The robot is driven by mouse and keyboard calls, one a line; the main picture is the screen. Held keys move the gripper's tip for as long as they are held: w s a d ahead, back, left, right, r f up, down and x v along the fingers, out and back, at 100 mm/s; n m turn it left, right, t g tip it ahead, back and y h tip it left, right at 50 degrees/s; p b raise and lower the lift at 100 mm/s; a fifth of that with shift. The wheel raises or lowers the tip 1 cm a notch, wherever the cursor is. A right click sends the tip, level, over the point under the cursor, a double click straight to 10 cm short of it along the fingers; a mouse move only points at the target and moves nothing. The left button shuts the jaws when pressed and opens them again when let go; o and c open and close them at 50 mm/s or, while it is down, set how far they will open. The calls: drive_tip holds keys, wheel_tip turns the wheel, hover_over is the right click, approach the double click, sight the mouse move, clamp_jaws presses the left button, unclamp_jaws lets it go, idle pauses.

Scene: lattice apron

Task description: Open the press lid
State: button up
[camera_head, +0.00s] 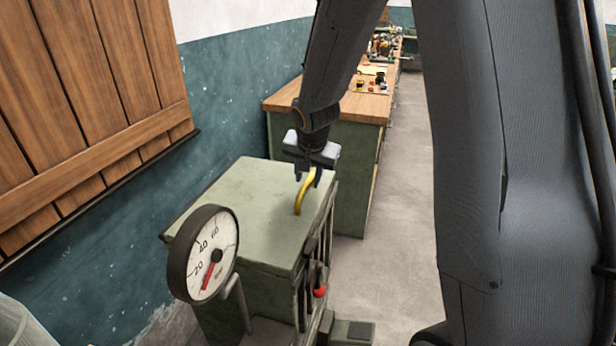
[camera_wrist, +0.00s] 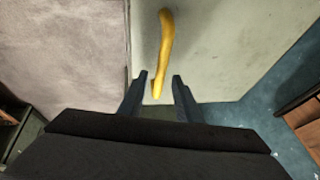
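The press is a green metal box with a flat lid (camera_head: 235,205), which lies level and looks shut. A curved yellow handle (camera_head: 300,197) stands up from the lid near its right edge. My gripper (camera_head: 308,180) is above the lid at the handle's upper end, pointing down. In the wrist view, the handle (camera_wrist: 166,45) runs down toward the space between my two fingers (camera_wrist: 160,82). Its near end lies between the fingertips, with a gap visible on both sides. The fingers are apart. The lid (camera_wrist: 215,50) fills the upper right of the wrist view.
A round pressure gauge (camera_head: 204,254) stands at the press's front left. A red knob (camera_head: 320,291) is on its right side. A wooden-topped workbench (camera_head: 283,98) with small items is behind. A wooden shutter (camera_head: 85,100) is on the left wall. Bare floor (camera_head: 395,230) lies to the right.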

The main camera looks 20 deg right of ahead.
drive_tip(key=shift+w+f, duration=0.1)
drive_tip(key=shift+f, duration=0.05)
clamp_jaws()
